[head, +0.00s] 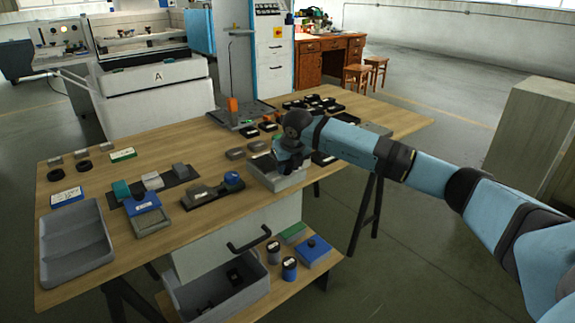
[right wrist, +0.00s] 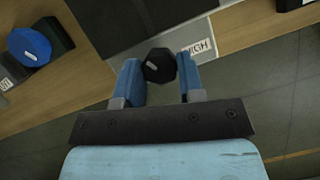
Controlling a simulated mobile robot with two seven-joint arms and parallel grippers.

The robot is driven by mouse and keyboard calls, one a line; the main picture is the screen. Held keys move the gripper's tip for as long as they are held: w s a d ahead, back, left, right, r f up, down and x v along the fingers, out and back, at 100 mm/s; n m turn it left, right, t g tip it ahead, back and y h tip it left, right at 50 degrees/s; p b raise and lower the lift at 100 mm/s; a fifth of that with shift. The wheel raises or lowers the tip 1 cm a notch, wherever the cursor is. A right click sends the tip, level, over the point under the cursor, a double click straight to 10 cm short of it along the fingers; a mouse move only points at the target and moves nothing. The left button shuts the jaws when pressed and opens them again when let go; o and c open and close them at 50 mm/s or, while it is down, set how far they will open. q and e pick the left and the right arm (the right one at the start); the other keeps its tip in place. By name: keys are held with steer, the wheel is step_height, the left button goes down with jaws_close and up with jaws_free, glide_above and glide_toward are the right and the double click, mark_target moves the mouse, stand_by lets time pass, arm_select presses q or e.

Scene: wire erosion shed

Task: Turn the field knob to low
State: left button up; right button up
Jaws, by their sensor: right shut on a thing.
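The black knob (right wrist: 158,65) with a short white mark sits between the two blue fingers of my right gripper (right wrist: 160,72) in the right wrist view. The fingers are shut on its sides. A white label reading HIGH (right wrist: 198,48) is just right of the knob; I see no LOW label. In the head view my right gripper (head: 288,160) points down at the grey box (head: 283,183) near the table's front edge, and it hides the knob there. My left gripper is not in view.
A blue knob (head: 232,179) on a dark block stands left of the grey box; it also shows in the right wrist view (right wrist: 29,47). Several small blocks and a grey tray (head: 73,243) lie on the wooden table (head: 130,262). A lower shelf holds an open bin (head: 215,290).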

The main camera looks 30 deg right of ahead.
steer(key=shift+n, duration=0.3)
steer(key=shift+d+n+y+p, duration=0.1)
steer(key=shift+n+y+p, duration=0.55)
steer(key=shift+n, duration=0.55)
steer(key=shift+n+y+p, duration=0.25)
steer(key=shift+n+p, duration=0.05)
steer(key=shift+n, duration=1.1)
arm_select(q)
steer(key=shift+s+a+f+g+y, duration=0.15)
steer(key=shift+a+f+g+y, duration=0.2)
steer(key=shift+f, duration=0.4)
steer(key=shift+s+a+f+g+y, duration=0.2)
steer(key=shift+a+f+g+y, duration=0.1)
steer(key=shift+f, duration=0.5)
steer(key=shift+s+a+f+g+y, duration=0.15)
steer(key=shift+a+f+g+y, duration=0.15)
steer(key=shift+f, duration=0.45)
arm_select(e)
steer(key=shift+y, duration=0.3)
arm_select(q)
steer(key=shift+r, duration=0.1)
arm_select(e)
steer(key=o, duration=0.9)
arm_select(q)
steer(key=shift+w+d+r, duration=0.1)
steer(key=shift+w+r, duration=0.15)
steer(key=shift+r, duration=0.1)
